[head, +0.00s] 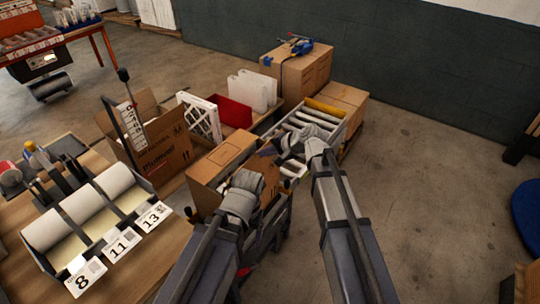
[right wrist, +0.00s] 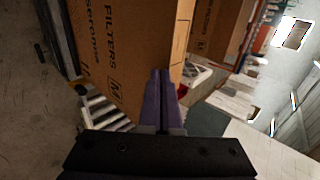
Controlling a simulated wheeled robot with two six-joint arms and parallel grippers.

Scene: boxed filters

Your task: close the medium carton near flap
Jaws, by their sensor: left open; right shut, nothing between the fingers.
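The medium carton (head: 208,167) is a brown box in the middle of the head view. Its top panel looks lowered, and my left wrist covers much of its near side. In the right wrist view the carton (right wrist: 120,50) shows "FILTERS" and an "M" mark. My right gripper (head: 270,149) is shut and empty at the carton's right edge. Its fingertips (right wrist: 160,78) lie over the carton's edge in the right wrist view; contact is unclear. My left gripper (head: 244,182) is open at the carton's near side, its fingertips mostly hidden. The near flap's exact angle is hidden.
A larger open carton (head: 165,146) stands to the left, with a white pleated filter (head: 200,116) behind. A roll rack with number cards (head: 118,242) is at the near left.

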